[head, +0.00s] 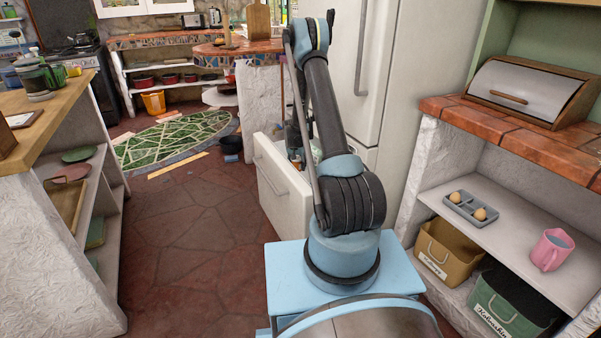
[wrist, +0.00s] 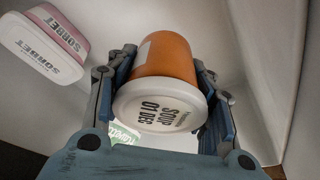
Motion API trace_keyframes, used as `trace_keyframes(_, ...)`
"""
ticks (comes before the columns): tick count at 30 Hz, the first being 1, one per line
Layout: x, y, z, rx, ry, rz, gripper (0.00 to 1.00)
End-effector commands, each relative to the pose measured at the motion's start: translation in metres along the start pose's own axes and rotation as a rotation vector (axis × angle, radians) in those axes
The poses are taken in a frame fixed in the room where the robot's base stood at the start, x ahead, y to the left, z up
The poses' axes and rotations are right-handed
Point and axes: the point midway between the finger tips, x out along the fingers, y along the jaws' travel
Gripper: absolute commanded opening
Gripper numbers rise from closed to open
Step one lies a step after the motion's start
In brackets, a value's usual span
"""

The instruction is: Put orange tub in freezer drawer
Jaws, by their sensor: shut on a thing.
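The orange tub (wrist: 165,60) has a white lid (wrist: 160,107) printed "SOUP 01 DEC". It sits between the two fingers of my gripper (wrist: 167,85) in the wrist view, and the gripper is shut on it. White drawer walls surround the tub and fingers. In the head view the freezer drawer (head: 283,195) is pulled out from the white fridge (head: 350,75), and my arm reaches down to it. The tub cannot be made out in the head view. Whether the tub touches the drawer floor is unclear.
A pink and white sorbet box (wrist: 43,48) lies at the upper left in the wrist view. A green-labelled item (wrist: 125,135) shows partly below the tub. Shelves with baskets (head: 447,252) stand right of my base. The floor (head: 200,240) to the left is clear.

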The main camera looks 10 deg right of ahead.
Motion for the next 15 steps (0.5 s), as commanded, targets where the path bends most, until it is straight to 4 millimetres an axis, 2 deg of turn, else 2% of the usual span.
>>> trace_keyframes(8,0.031,0.0,0.009,0.0,0.0,0.0,0.2)
trace_keyframes(15,0.035,0.001,0.011,0.0,0.0,0.0,0.2)
